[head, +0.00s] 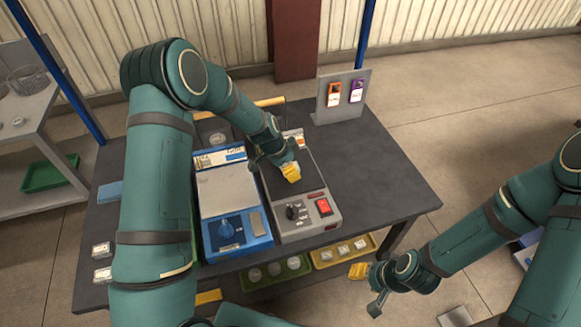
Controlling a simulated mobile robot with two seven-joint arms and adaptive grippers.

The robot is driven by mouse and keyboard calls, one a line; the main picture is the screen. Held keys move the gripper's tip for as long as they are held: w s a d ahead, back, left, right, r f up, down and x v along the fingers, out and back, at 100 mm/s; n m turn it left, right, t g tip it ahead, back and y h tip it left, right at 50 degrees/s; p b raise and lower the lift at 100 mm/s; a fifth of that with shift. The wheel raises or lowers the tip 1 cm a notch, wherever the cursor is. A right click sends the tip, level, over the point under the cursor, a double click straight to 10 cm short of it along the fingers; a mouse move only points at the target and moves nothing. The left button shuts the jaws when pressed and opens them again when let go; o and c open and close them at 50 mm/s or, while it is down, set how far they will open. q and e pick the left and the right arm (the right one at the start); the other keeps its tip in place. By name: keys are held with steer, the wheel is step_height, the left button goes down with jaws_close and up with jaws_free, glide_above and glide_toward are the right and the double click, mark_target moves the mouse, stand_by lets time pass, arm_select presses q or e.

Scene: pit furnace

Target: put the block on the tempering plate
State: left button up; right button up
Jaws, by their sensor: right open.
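My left gripper (281,162) is low over the dark top of a grey control unit (298,230), with a yellow piece at its tip. I cannot tell whether that piece is part of a finger or something held. My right gripper (368,287) is open and empty, beyond the table's front edge at lower right. Small silvery square pieces (101,249) lie on the table's left side; I cannot tell which piece is the block. A blue unit with a pale flat top (225,190) stands left of the grey one. Which unit is the tempering plate is unclear.
A grey stand (342,97) with orange and purple tags is at the table's back right. A yellow tray (343,251) with several square pieces and a green tray (277,279) with round pieces are below the front edge. The dark table (385,190) is clear at right.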

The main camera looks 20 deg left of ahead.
arm_select(q)
steer(key=shift+r, duration=0.1)
steer(key=shift+r, duration=0.15)
steer(key=p+v, duration=0.2)
steer(key=v, duration=1)
stand_by(0.4)
